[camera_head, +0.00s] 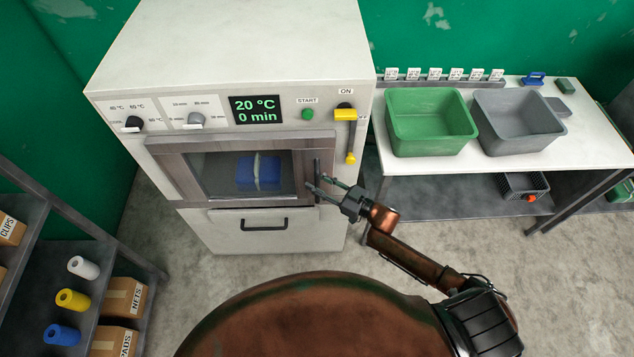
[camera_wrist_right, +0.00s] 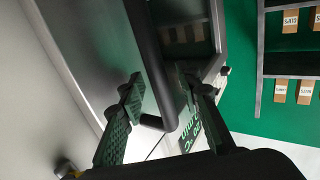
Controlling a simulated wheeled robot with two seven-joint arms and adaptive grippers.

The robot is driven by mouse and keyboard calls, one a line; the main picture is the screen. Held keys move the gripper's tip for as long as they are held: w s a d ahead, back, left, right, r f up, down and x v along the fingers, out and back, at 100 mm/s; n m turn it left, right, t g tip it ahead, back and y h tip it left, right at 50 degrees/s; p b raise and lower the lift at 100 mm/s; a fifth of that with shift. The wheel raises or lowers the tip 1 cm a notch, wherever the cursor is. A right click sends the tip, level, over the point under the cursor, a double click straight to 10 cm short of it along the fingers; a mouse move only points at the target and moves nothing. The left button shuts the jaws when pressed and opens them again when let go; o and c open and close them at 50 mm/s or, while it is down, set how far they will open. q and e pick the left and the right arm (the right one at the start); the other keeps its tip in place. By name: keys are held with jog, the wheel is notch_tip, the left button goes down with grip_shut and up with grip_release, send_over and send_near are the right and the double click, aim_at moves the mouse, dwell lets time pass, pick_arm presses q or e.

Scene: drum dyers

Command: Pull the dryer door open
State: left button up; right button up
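The dryer (camera_head: 240,50) stands at the left in the head view. Its framed door (camera_head: 168,160) has a window with a blue-and-white bundle (camera_head: 258,173) behind it. The door looks closed or nearly so; I cannot tell exactly. A dark upright bar handle (camera_head: 317,168) is on the door's right side. My right gripper (camera_head: 322,188) is at the handle's lower part. In the wrist view my right gripper (camera_wrist_right: 158,85) is open, with one finger on each side of the handle (camera_wrist_right: 152,50); small gaps seem to show. My left gripper is out of view.
A white table (camera_head: 400,162) at the right holds a green bin (camera_head: 430,122) and a grey bin (camera_head: 518,122). A shelf (camera_head: 75,220) with boxes and spools stands at the lower left. A yellow-knobbed lever (camera_head: 350,140) is above my right gripper. The floor before the dryer shows clear.

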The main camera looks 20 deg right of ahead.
jog(key=shift+c, duration=0.3)
grip_shut()
dwell(0.5)
